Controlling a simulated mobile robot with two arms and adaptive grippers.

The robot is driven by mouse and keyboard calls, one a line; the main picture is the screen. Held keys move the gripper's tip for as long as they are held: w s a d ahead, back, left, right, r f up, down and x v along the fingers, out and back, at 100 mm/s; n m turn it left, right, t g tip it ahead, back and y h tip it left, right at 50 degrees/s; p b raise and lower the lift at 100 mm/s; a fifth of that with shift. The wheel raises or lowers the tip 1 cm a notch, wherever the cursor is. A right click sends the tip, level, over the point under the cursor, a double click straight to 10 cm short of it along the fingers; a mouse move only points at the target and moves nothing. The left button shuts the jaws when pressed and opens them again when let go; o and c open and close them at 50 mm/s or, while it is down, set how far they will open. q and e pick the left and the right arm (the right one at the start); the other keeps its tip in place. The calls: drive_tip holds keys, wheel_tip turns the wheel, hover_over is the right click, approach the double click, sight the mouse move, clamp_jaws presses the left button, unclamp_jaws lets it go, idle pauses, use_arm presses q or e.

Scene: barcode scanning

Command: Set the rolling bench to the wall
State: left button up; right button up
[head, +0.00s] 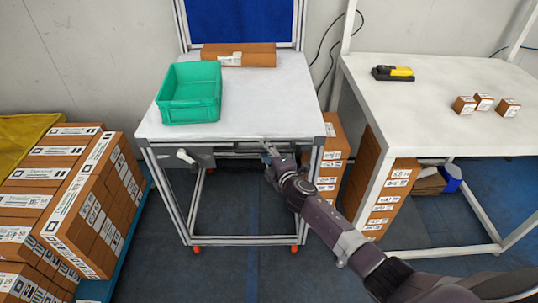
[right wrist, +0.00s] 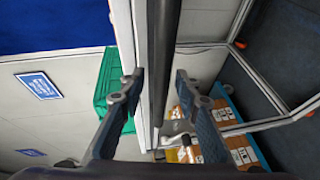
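The rolling bench (head: 265,105) has a pale top, a metal frame, a blue back panel (head: 240,22) and orange casters. It stands near the pale wall (head: 90,50); the gap behind it is hidden. In the right wrist view, my right gripper's fingers (right wrist: 159,76) are spread on either side of the dark front bar (right wrist: 160,60), with a gap visible on both sides. My left gripper is out of view.
A green crate (head: 190,93) and a brown box (head: 240,54) are on the bench. Stacked cartons (head: 85,200) stand at left. A white table (head: 430,110) at right holds a yellow-black scanner (head: 393,73) and small boxes. Cartons (head: 332,160) stand between bench and table.

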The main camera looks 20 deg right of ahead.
drive_tip(key=s+r, duration=0.2)
drive_tip(key=s, duration=0.9)
drive_tip(key=shift+s+d, duration=0.35)
drive_tip(key=s+d+f+m+g+h, duration=0.1)
drive_tip(key=s+f+m+g, duration=0.2)
drive_tip(key=s+f, duration=0.55)
drive_tip(key=s+d+f+m+g, duration=0.15)
drive_tip(key=s+f, duration=0.25)
drive_tip(key=f, duration=1)
drive_tip(key=s+d+f+m+g+h, duration=0.1)
drive_tip(key=s+f+m+g, duration=0.4)
drive_tip(key=f, duration=0.6)
drive_tip(key=s+a+f+m+g, duration=0.1)
drive_tip(key=s+f, duration=0.4)
drive_tip(key=s, duration=0.7)
drive_tip(key=s+a+f+m+g, duration=0.2)
drive_tip(key=s+f, duration=0.4)
drive_tip(key=s, duration=0.6)
drive_tip(key=s+a+f+m+g+y, duration=0.1)
drive_tip(key=s+f, duration=0.4)
drive_tip(key=s, duration=0.8)
drive_tip(key=shift+a+f+m+g, duration=0.35)
drive_tip(key=shift+a+m+g, duration=0.4)
drive_tip(key=shift+a+m, duration=0.2)
drive_tip(key=shift+o, duration=0.5)
